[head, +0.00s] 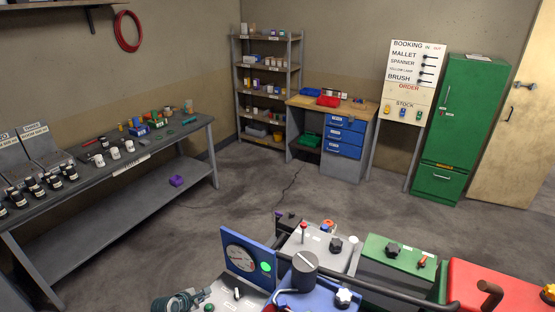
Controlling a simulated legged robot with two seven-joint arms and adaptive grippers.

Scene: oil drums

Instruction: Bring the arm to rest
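Neither of my grippers can be made out in the head view, and no arm is clearly visible. A grey-green ribbed part (178,301) is cut off by the bottom edge; I cannot tell what it is. No oil drum can be clearly made out.
Close in front are a blue gauge panel (247,256), a grey box (315,244), a green box (395,258) and a red box (490,285). A long bench (100,170) stands left. Shelves (267,85), a desk (335,115) and a green cabinet (450,130) stand behind open floor (250,195).

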